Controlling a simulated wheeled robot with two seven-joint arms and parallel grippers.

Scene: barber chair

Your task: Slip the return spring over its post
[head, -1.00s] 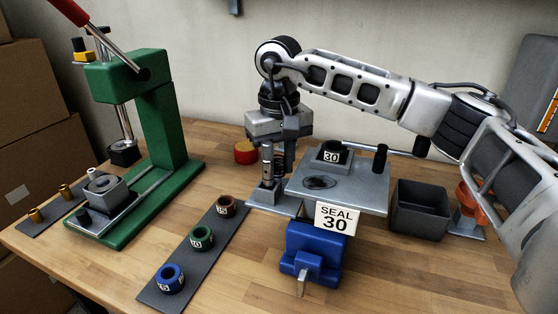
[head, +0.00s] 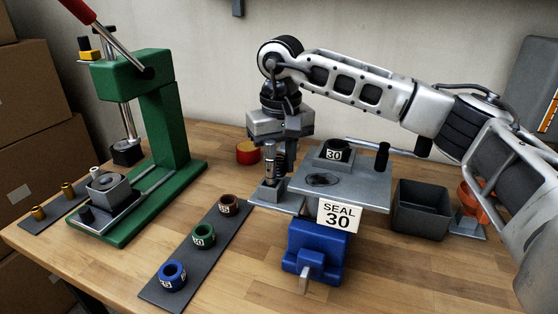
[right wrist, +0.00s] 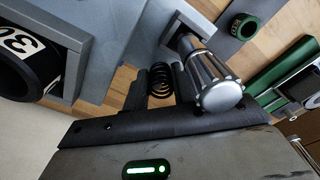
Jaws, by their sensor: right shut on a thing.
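The spring (right wrist: 160,80) shows between the two black fingertips in the right wrist view; in the head view the spring (head: 281,165) is partly hidden. A silver fluted post with a rounded top (right wrist: 215,85) rises from a grey block; it also shows in the head view (head: 269,162). The spring is beside the post, apart from it, with a finger between them in the wrist view. My left gripper is not in view.
The grey plate (head: 350,190) with a black ring marked 30 lies just right of the gripper. A green press (head: 165,130) stands left, a strip with several coloured rings (head: 215,240) in front. A dark bin (head: 420,210) is at right.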

